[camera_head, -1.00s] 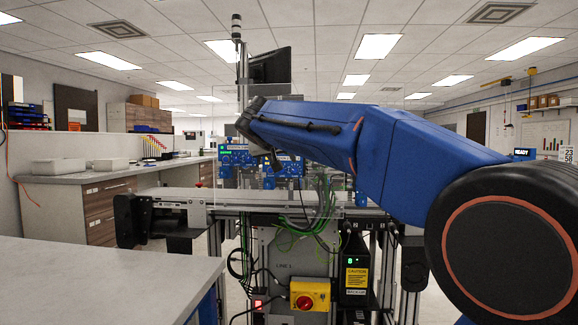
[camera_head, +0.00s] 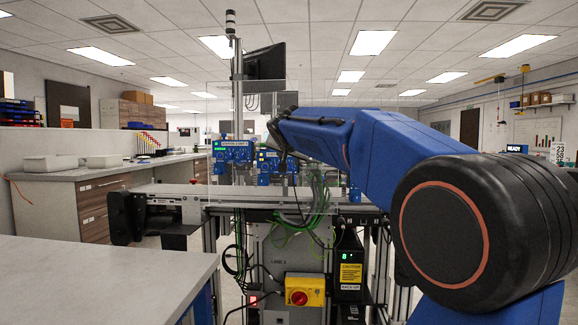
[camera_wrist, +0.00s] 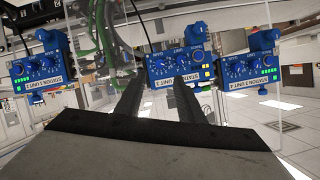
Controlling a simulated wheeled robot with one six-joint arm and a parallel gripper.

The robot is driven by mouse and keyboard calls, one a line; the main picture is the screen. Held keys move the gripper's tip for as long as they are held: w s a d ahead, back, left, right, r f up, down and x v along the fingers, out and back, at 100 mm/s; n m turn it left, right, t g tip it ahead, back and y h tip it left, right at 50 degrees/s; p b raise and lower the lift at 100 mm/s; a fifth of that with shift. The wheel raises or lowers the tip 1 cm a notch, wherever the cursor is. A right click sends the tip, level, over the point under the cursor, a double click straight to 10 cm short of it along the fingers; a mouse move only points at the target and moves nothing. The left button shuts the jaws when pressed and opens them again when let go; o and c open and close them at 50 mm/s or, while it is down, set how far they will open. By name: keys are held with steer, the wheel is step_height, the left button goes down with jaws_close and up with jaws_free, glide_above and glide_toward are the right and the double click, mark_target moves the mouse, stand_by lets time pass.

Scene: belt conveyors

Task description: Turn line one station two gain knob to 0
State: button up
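Several blue control units with knobs stand behind a clear panel above the conveyor. In the head view, one unit (camera_head: 232,151) is at left and another (camera_head: 268,162) is beside it, partly behind my arm. In the wrist view, a left unit (camera_wrist: 42,70), a middle unit (camera_wrist: 180,69) and a right unit (camera_wrist: 250,71) show upside down.
The conveyor (camera_head: 170,189) runs below the units. A grey table (camera_head: 100,275) fills the front left. Green cables (camera_head: 318,200) hang near the units. A yellow box with a red switch (camera_head: 304,290) and a black caution box (camera_head: 348,270) are below. A monitor (camera_head: 264,62) hangs above.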

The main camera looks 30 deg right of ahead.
mark_target(289, 166)
steer(key=x, duration=0.8)
steer(key=shift+w+d+f, duration=0.15)
steer(key=shift+w+d, duration=0.05)
steer(key=shift+w, duration=0.15)
jaws_close()
